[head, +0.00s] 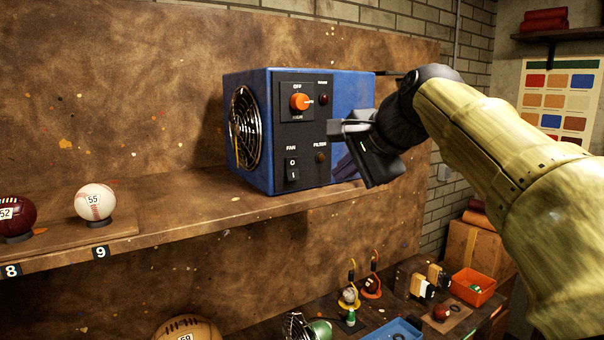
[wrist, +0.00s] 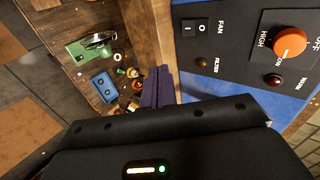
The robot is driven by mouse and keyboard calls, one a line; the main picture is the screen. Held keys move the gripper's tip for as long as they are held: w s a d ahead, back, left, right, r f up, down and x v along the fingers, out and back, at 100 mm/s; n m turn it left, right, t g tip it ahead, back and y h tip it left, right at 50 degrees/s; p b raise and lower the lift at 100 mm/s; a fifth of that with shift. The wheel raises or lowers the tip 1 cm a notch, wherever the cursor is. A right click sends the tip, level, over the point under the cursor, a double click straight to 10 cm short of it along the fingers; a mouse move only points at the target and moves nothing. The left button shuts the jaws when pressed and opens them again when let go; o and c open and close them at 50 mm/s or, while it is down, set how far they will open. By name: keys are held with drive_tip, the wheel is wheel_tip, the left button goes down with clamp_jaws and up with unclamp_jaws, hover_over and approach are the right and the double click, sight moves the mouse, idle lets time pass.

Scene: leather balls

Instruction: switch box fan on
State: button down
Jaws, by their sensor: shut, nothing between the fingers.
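The box fan (head: 353,90) is a blue box on the shelf, with a round grille (head: 245,128) on its left side. Its black front panel has an orange knob (head: 299,102) between the labels OFF and HIGH; it also shows in the wrist view (wrist: 290,42). Below the knob is the rocker switch (head: 292,170), labelled FAN and marked O and I; in the wrist view it is at the top (wrist: 195,27). I cannot tell which side is pressed. The red and amber lamps look dark. My gripper (wrist: 163,72) is shut and empty, right of the panel, apart from the switch.
A baseball (head: 95,202) and a dark red ball (head: 14,214) stand on the shelf to the left. Below are a brown ball (head: 187,329), a red-orange bin (head: 472,287) and a blue tray (head: 396,331) on a lower bench. The shelf front left of the fan is clear.

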drive_tip(key=r, duration=0.2)
drive_tip(key=s+a+r, duration=0.1)
drive_tip(key=shift+r+y, duration=0.2)
drive_tip(key=shift+y, duration=0.1)
drive_tip(key=shift+w+f, duration=0.1)
drive_tip(key=shift+w, duration=0.05)
drive_tip(key=p, duration=0.5)
approach(294, 172)
drive_tip(key=x, duration=0.7)
drive_tip(key=shift+s+d+f, duration=0.1)
drive_tip(key=shift+s+f, duration=0.1)
drive_tip(key=shift+f, duration=0.25)
drive_tip(key=shift+s+r, duration=0.1)
drive_tip(key=shift+s, duration=0.1)
drive_tip(key=shift+w+d+r+p, duration=0.1)
drive_tip(key=shift+r+p, duration=0.25)
drive_tip(key=shift+r, duration=0.4)
drive_tip(key=shift+f, duration=0.1)
